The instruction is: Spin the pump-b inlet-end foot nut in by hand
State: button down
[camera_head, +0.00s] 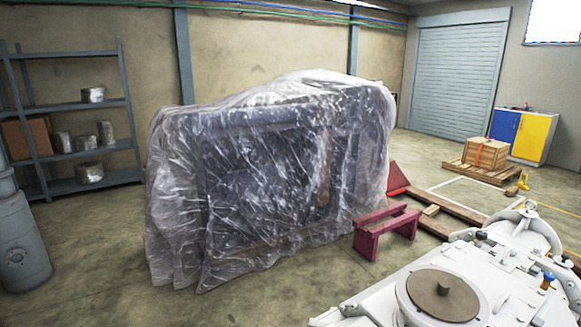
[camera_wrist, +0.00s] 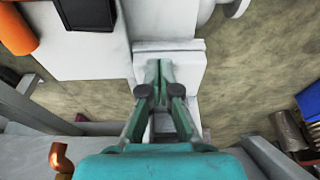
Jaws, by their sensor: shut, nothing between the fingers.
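My gripper (camera_wrist: 161,68) shows in the wrist view, its two green fingers shut with their tips together and nothing held. The tips are over a white block-like part (camera_wrist: 190,60), possibly a machine foot; I cannot tell whether they touch it. The foot nut cannot be made out; it may be hidden by the fingers or too small to see. In the head view a white machine (camera_head: 375,312) with a brown round cover (camera_head: 441,295) fills the lower right; I cannot tell whether it is pump-b. My gripper is not in the head view.
In the wrist view, an orange cylinder (camera_wrist: 16,32), a black box (camera_wrist: 88,14) and a copper-coloured elbow (camera_wrist: 61,158) are near the gripper. In the head view, a plastic-wrapped machine (camera_head: 270,180) stands mid-floor, with a red stand (camera_head: 386,229) beside it.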

jog(key=shift+a, duration=0.15)
jog(key=shift+s, duration=0.2)
jog(key=shift+s+d, duration=0.15)
jog(key=shift+d, duration=0.05)
jog(key=w+v, duration=0.1)
jog(key=v, duration=0.4)
jog(key=shift+a+r, duration=0.3)
jog(key=shift+r, duration=0.25)
